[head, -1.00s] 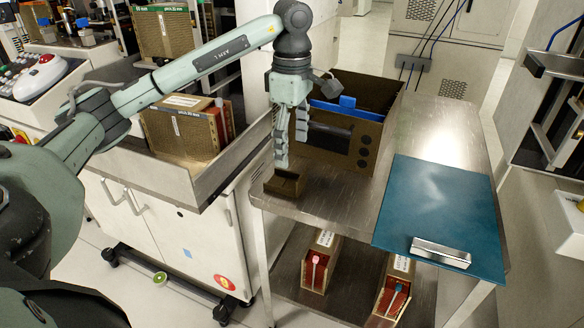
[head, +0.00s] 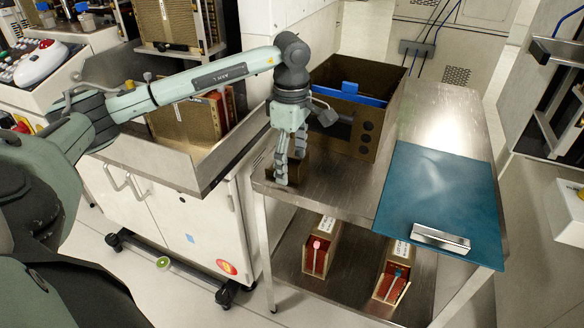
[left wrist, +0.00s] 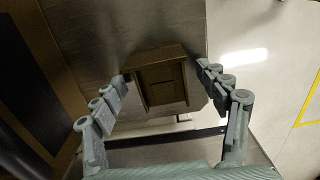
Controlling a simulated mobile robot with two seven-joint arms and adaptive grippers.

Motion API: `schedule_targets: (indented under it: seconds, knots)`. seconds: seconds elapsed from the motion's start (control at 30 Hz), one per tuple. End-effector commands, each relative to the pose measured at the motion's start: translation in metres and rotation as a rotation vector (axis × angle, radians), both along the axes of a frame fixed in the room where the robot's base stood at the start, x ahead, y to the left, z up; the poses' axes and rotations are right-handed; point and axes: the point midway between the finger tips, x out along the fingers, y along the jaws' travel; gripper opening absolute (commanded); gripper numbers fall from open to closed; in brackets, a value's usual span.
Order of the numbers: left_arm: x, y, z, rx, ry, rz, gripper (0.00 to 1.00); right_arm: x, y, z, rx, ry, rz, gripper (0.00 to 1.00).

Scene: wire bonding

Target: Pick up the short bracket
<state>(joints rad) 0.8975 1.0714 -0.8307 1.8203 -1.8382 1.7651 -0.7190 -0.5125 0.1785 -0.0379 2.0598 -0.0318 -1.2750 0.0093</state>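The short bracket, a small brown open-topped piece (head: 298,171), sits on the near left corner of the steel table. In the left wrist view the bracket (left wrist: 158,82) lies between the fingertips and a little beyond them. My left gripper (head: 290,166) points down over it, with a finger on either side. In the left wrist view my left gripper (left wrist: 164,74) is open, with a gap beside the bracket at least on the right; contact on the left I cannot tell. In the head view the fingers partly hide the bracket. My right gripper is not in view.
A large brown box (head: 367,137) with a blue bar (head: 349,90) stands just behind the gripper. A teal mat (head: 440,190) with a silver piece (head: 440,237) covers the table's right. Narrow holders (head: 322,246) stand on the lower shelf. A steel-walled cart (head: 185,172) adjoins at left.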

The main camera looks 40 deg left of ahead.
Motion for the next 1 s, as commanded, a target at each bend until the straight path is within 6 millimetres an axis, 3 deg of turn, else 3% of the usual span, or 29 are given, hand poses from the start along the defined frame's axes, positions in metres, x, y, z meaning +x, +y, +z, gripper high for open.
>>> schedule_targets:
  seconds: [0.03, 0.4, 0.77, 1.0]
  knots:
    - [0.000, 0.000, 0.000, 0.000, 0.000, 0.000, 0.65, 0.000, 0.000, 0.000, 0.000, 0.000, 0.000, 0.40]
    - [0.000, 0.000, 0.001, 0.000, 0.000, 0.000, 0.21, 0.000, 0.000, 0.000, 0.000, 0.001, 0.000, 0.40]
    - [0.001, 0.000, 0.007, 0.000, -0.002, 0.000, 0.20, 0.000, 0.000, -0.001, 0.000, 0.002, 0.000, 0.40]
    - [0.002, 0.000, 0.043, 0.000, -0.006, 0.000, 0.20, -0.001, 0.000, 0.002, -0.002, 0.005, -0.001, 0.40]
